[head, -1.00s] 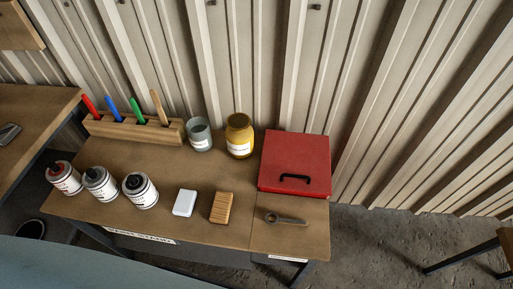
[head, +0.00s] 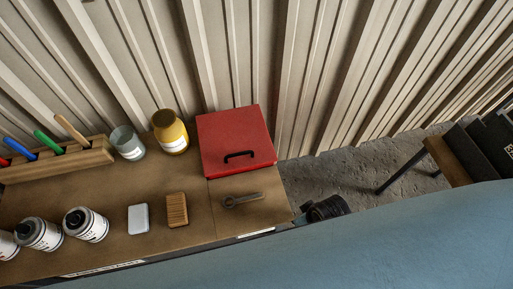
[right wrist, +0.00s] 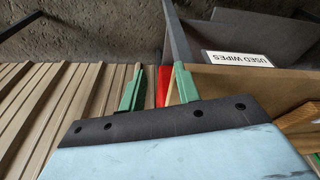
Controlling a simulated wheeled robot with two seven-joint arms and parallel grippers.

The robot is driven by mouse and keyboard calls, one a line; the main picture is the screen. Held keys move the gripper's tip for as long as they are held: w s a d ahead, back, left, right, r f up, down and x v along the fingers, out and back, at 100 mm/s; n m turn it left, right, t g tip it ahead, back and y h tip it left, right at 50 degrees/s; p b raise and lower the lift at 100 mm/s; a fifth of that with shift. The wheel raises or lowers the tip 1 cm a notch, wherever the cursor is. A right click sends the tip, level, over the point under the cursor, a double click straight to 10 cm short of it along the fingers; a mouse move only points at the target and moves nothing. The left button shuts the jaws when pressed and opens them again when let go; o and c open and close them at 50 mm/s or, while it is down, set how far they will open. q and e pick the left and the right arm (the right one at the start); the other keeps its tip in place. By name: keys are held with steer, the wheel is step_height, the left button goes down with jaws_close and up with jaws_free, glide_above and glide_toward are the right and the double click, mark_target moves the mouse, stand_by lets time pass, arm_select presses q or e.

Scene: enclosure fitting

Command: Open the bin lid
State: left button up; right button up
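The red bin (head: 236,140) stands at the back right of the table in the head view. Its lid is shut flat, with a black bar handle (head: 240,155) near the front edge. In the right wrist view my right gripper (right wrist: 158,82) has its two green fingers spread apart with nothing held between them. A strip of the red bin (right wrist: 163,86) shows beyond the gap. In the head view a dark part of my right arm shows just off the table's front right corner; the fingers cannot be made out clearly there. My left gripper is in neither view.
A wrench (head: 242,200) lies in front of the bin. A wooden block (head: 177,210), a white block (head: 138,218), a yellow jar (head: 170,132), a grey cup (head: 128,143) and cans (head: 86,224) stand to the left. A stool (head: 445,160) is at right. The ribbed wall is close behind.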

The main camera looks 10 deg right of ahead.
steer(key=w+a+r+n+y, duration=0.1)
steer(key=w+a+r+n, duration=0.15)
steer(key=w+r, duration=0.3)
steer(key=w+a+r+n+y, duration=0.1)
steer(key=w+a+r+n, duration=0.1)
steer(key=w+r+n, duration=0.35)
steer(key=n+y, duration=0.2)
steer(key=n, duration=0.5)
glide_toward(240, 153)
steer(key=b+x, duration=0.1)
steer(key=x, duration=0.6)
steer(key=shift+w+a+f+b, duration=0.1)
steer(key=shift+a+f+b, duration=0.1)
steer(key=shift+f+b, duration=0.1)
jaws_close()
